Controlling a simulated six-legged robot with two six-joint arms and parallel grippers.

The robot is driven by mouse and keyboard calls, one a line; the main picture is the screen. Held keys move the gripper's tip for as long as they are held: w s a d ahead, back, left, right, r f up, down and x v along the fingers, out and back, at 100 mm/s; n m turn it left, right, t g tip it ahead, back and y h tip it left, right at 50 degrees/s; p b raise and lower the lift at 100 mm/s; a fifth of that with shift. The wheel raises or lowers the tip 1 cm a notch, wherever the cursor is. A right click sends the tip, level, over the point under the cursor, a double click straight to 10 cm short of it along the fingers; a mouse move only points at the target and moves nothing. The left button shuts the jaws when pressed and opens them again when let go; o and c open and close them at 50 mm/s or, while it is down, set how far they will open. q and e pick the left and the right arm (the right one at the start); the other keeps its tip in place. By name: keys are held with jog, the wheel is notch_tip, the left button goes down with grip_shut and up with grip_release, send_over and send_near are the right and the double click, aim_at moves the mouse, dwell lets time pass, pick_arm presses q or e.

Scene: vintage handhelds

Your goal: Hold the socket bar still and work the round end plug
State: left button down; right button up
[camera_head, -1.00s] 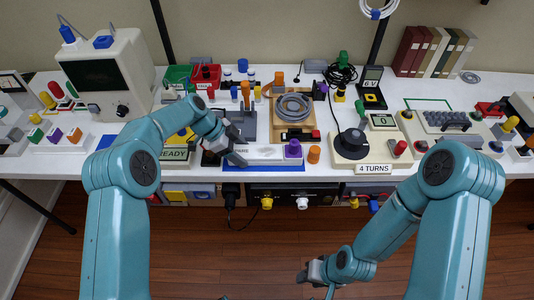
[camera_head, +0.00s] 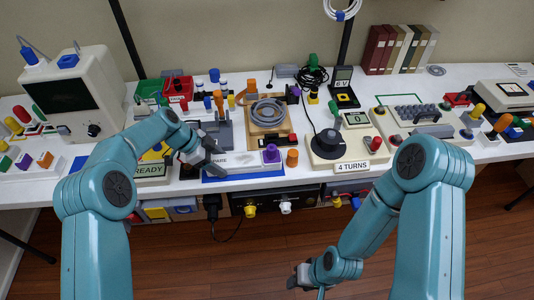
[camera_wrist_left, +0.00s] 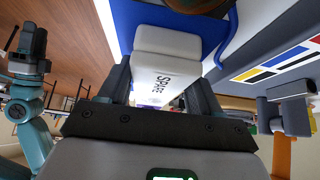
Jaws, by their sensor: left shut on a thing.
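The socket bar (camera_head: 240,160) is a white bar marked SPARE, lying on a blue mat (camera_head: 245,175) near the table's front edge. It also shows in the left wrist view (camera_wrist_left: 160,75). My left gripper (camera_head: 217,170) is shut on the bar's left part, with its fingers (camera_wrist_left: 160,90) on either side of it. A purple plug (camera_head: 271,154) stands at the bar's right end. A round orange plug (camera_head: 292,158) stands on the table just right of the bar, apart from it. My right gripper (camera_head: 300,280) hangs low in front of the table, away from the bar; its jaws are too small to read.
A wooden tray with a coiled grey cable (camera_head: 268,112) stands behind the bar. A black dial on a cream box (camera_head: 328,142) stands to the right, by the 4 TURNS sign. A READY sign (camera_head: 150,170) stands to the left. A monitor (camera_head: 75,95) is at far left.

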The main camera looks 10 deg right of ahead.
jog(key=shift+f+b, duration=0.3)
jog(key=shift+f, duration=0.15)
dwell(0.4)
jog(key=shift+o, duration=0.8)
jog(key=n+t+h, duration=0.2)
jog(key=n, duration=0.1)
send_near(272, 150)
jog(key=s+f, duration=0.1)
jog(key=f, duration=0.3)
jog(key=s+a+f, duration=0.1)
jog(key=s+f, duration=0.1)
jog(key=f, duration=0.2)
jog(key=s+a+f, duration=0.1)
jog(key=f, duration=0.3)
jog(key=shift+s+f, duration=0.15)
jog(key=shift+s, duration=0.05)
jog(key=w+r+m+t+h, duration=0.15)
jog(key=w+r, duration=0.25)
jog(key=r, duration=0.7)
jog(key=shift+n+g+h, duration=0.25)
jog(key=x, duration=0.9)
jog(key=shift+d, duration=0.2)
